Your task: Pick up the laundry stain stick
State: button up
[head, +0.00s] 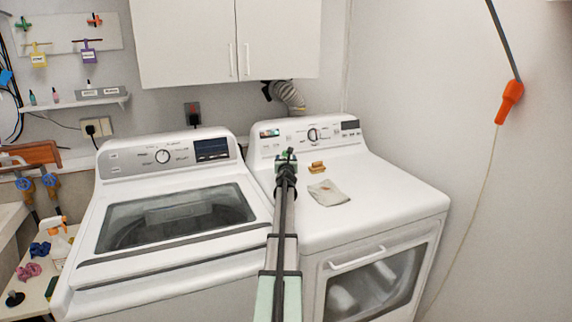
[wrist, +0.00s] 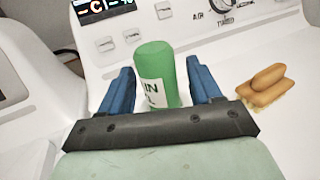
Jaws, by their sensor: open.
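The stain stick (wrist: 155,60) is a green cylinder with a white label, standing upright on the right machine's white top. In the wrist view it stands between the two blue fingers of my gripper (wrist: 161,72), with a gap visible on each side. My gripper is open, and the label's lower part is hidden behind its dark front edge. In the head view my gripper (head: 287,165) is over the left part of the right machine's top, and my arm hides most of the stick there.
A tan wooden brush (wrist: 268,84) lies right of the stick. A stained cloth (head: 328,193) lies in front of the brush. The control panel (head: 310,136) rises behind. The left washer (head: 170,205) stands alongside. The right part of the right machine's top is clear.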

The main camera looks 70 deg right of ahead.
jog(key=c, duration=1)
jog(key=shift+r, duration=0.1)
jog(key=shift+c, duration=0.2)
